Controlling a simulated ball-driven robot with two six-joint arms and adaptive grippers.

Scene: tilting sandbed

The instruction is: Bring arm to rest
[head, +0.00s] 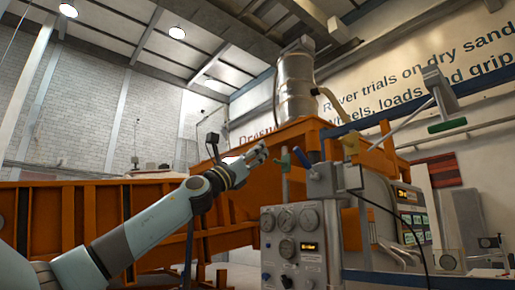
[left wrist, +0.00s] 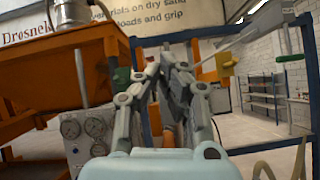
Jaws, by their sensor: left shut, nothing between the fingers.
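My left arm (head: 145,228) comes in from the lower left of the head view, pale blue and grey, and slants up to the right. My left gripper (head: 261,149) is raised at its end, shut and empty, in front of the orange sandbed structure. In the left wrist view the gripper (left wrist: 166,62) shows its two grey fingers closing together at their tips, with nothing between them. My right gripper is not in view.
A gauge panel (head: 292,246) stands right of my left arm, with coloured valve handles above it. Behind are the orange sandbed (head: 70,215) and a metal drum (head: 296,85). A blue frame bar (head: 400,278) runs at the lower right. Open air lies above my arm.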

